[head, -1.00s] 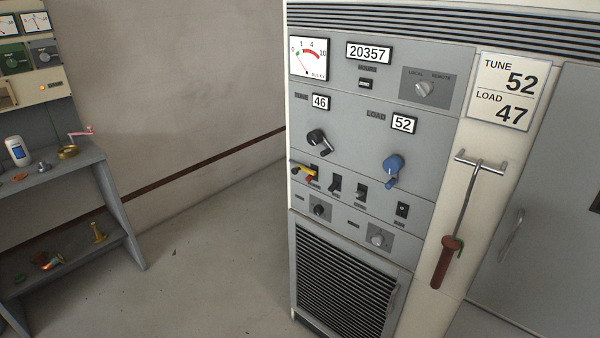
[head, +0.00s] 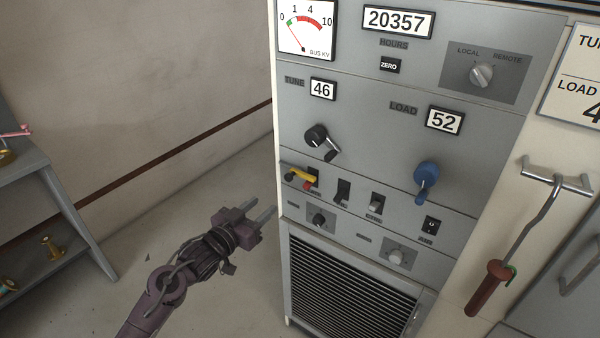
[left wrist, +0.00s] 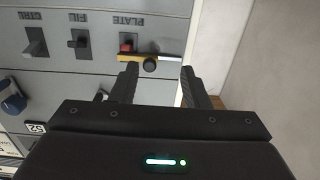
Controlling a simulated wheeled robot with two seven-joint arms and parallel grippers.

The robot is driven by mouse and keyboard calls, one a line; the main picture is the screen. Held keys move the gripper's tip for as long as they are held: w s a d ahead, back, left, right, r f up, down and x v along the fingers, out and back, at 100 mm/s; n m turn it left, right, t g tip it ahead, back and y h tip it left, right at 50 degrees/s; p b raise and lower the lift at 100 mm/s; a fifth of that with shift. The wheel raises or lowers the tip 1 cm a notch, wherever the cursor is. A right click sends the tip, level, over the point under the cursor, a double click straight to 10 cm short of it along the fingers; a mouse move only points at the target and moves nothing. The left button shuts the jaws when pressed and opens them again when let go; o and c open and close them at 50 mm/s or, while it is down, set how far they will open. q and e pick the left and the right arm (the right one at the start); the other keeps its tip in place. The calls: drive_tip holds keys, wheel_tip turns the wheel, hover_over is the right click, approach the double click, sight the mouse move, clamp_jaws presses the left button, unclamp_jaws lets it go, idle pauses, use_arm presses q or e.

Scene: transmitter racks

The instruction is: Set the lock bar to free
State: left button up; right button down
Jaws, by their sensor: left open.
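The yellow lock bar (head: 303,174) with a black knob (head: 289,177) is on the cabinet's switch row. It lies across the front of the red plate switch (head: 308,184), with its knob end toward the left. In the left wrist view the lock bar (left wrist: 171,58) and the red switch (left wrist: 127,42) appear upside down under the PLATE label. My left gripper (head: 269,215) is open and empty, below and left of the bar and apart from it. In the left wrist view the knob appears between the open fingers (left wrist: 158,72). My right gripper is not seen.
Dark toggle switches (head: 342,191) stand right of the bar. A black crank (head: 319,137) and a blue crank (head: 426,176) are above, small knobs (head: 320,218) below. A red-handled hook (head: 489,287) hangs at right. Open floor lies left of the cabinet, with a grey shelf (head: 40,172) beyond.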

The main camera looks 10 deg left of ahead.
sight(287, 178)
use_arm(q)
drive_tip(key=shift+m+h, duration=0.3)
drive_tip(key=shift+h, duration=0.1)
drive_tip(key=w+d+r, duration=0.1)
drive_tip(key=w, duration=0.1)
drive_tip(key=w+d+r, duration=0.1)
drive_tip(key=w, duration=0.1)
drive_tip(key=w+d+r+p, duration=0.1)
drive_tip(key=w, duration=0.1)
drive_tip(key=shift+w+d+r, duration=0.25)
drive_tip(key=shift+w+d, duration=0.25)
drive_tip(key=shift+w, duration=0.35)
drive_tip(key=shift+f, duration=0.1)
clamp_jaws()
